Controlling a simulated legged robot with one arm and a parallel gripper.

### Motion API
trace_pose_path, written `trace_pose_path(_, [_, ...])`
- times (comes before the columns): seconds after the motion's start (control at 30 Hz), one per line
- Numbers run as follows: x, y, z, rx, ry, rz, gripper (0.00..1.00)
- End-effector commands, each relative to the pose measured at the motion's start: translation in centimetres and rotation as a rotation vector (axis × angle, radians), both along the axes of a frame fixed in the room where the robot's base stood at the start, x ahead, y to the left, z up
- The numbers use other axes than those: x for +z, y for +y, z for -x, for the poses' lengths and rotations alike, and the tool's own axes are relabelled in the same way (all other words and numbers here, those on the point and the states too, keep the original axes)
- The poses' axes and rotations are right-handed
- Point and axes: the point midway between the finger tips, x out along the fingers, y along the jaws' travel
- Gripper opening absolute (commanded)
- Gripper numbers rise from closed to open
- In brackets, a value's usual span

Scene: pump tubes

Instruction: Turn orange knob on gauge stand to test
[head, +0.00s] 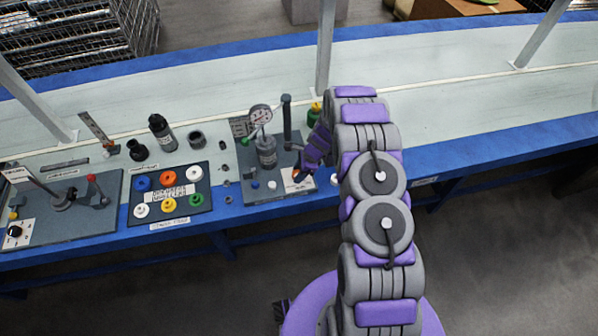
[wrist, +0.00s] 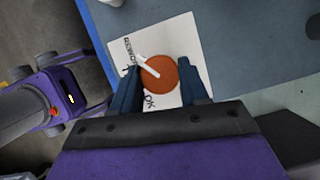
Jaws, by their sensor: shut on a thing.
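The orange knob (wrist: 159,75) is round with a white pointer bar, and sits on a white label plate (wrist: 168,45) with dark lettering, partly hidden by my fingers. The pointer points to the upper left in the wrist view. My gripper (wrist: 160,80) has one dark blue finger on each side of the knob and is shut on it. In the head view the gauge stand (head: 253,188) has a round gauge (head: 260,115) on top of a dark cylinder (head: 267,152). There my gripper (head: 298,175) reaches down to the stand's front right corner, and the knob is mostly hidden.
A tray (head: 189,187) with several coloured caps lies left of the stand. Another fixture (head: 85,225) with a red-tipped lever is at the far left. A black bottle (head: 161,132) stands behind the tray. The bench's blue front edge (head: 450,170) runs close by. The bench to the right is clear.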

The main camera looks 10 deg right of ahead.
Motion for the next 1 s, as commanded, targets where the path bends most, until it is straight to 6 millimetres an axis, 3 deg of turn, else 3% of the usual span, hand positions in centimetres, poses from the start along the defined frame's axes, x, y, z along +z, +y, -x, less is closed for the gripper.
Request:
trace_pose_path(0.27, [0.32,-0.07,-0.27,0.135,-0.004,0.001,0.14])
trace_pose_path(1.0, [0.17,0.06,-0.69,0.767,-0.006,0.003,0.14])
